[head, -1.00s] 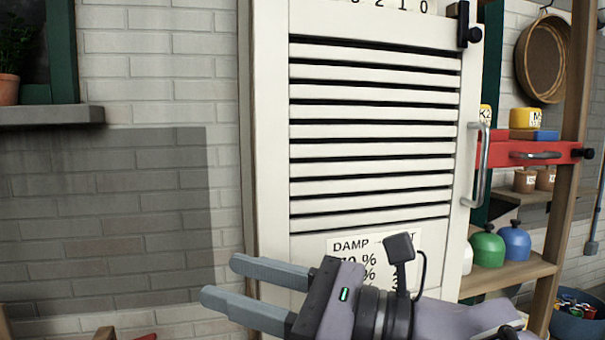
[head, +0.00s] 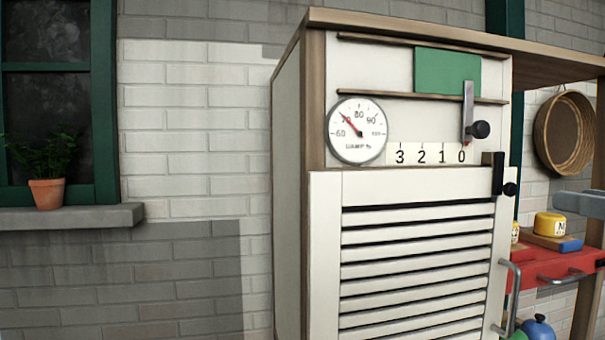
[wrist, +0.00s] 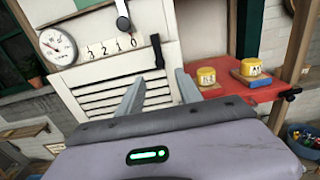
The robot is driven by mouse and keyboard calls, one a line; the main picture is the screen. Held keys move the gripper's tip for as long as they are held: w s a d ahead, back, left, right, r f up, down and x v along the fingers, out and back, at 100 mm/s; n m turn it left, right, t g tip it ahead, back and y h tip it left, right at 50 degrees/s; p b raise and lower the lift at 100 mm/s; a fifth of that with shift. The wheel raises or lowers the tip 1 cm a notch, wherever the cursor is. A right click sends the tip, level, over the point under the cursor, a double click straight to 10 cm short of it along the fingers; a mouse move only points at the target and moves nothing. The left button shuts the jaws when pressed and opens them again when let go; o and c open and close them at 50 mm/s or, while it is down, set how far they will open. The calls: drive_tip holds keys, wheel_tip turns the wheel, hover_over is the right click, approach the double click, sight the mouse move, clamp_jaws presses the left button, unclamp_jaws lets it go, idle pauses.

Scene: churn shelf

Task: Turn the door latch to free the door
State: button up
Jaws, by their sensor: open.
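The white louvred door (head: 420,183) is closed in its wooden cabinet. At its top right corner sits the black door latch (head: 498,172), a bar standing upright across the door's top edge, with a round black knob (head: 510,189) beside its lower end. The latch also shows in the wrist view (wrist: 157,51), between and beyond my fingers. My gripper (wrist: 156,86) is open and empty, apart from the latch. In the head view only a grey finger (head: 580,203) shows at the right edge; the rest is out of frame.
Above the door are a damp dial (head: 357,131), a 3-2-1-0 scale (head: 430,154) and a metal lever (head: 468,110) with a black knob. A metal door handle (head: 510,295) sticks out below the latch. To the right, a red drawer shelf (head: 555,278) holds yellow pots.

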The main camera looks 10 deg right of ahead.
sight(514, 189)
drive_tip(key=w, duration=0.3)
drive_tip(key=w+p, duration=0.1)
drive_tip(key=w, duration=0.3)
drive_tip(key=w+a, duration=0.1)
drive_tip(key=w, duration=0.2)
drive_tip(key=shift+w, duration=0.15)
drive_tip(key=shift+d, duration=0.1)
clamp_jaws()
